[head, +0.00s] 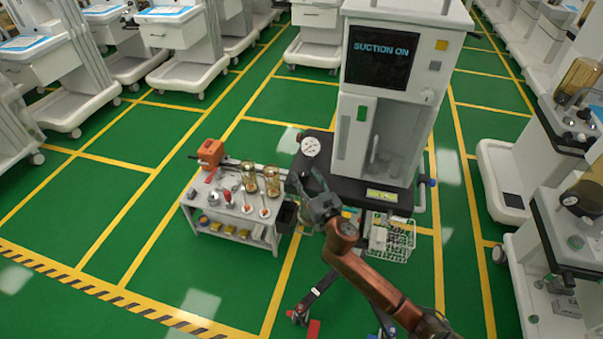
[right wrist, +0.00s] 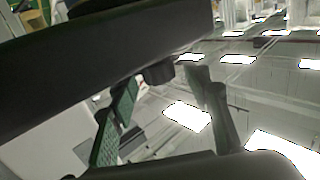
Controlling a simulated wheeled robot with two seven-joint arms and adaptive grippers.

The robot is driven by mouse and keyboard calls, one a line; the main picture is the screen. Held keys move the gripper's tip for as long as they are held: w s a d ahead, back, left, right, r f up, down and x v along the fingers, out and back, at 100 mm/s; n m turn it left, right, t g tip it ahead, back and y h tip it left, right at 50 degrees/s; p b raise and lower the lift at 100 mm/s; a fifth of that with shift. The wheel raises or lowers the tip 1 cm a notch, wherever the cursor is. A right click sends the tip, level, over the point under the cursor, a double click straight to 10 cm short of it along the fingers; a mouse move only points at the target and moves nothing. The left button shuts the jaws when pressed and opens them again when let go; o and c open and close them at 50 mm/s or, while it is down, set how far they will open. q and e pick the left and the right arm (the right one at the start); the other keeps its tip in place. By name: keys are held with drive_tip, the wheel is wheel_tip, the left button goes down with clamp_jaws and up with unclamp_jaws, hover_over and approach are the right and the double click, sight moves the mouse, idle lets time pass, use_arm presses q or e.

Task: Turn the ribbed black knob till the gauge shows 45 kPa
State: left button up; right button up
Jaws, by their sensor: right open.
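The white round gauge (head: 311,146) stands at the left front corner of the dark shelf of the suction cart (head: 385,184). Its needle and figures are too small to read. My right gripper (head: 306,186) is just below the gauge at the shelf's front left corner, with its fingers apart. In the right wrist view a short black cylinder (right wrist: 160,73), which looks like the knob, sticks out below a dark body. It lies between the spread fingertips, and I cannot tell whether either touches it. The knob is hidden in the head view. My left gripper is out of view.
A low white table (head: 190,200) with an orange device (head: 210,152), amber jars (head: 272,180) and small tools stands left of the cart. A wire basket (head: 400,240) hangs below the shelf. The cart's screen (head: 380,57) reads "SUCTION ON".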

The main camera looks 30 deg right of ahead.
drive_tip(key=shift+w+d, duration=0.15)
drive_tip(key=shift+w, duration=0.85)
drive_tip(key=c, duration=1.2)
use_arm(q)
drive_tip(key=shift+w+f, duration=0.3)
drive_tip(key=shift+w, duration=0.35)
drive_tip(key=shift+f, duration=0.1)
use_arm(e)
drive_tip(key=shift+h, duration=0.3)
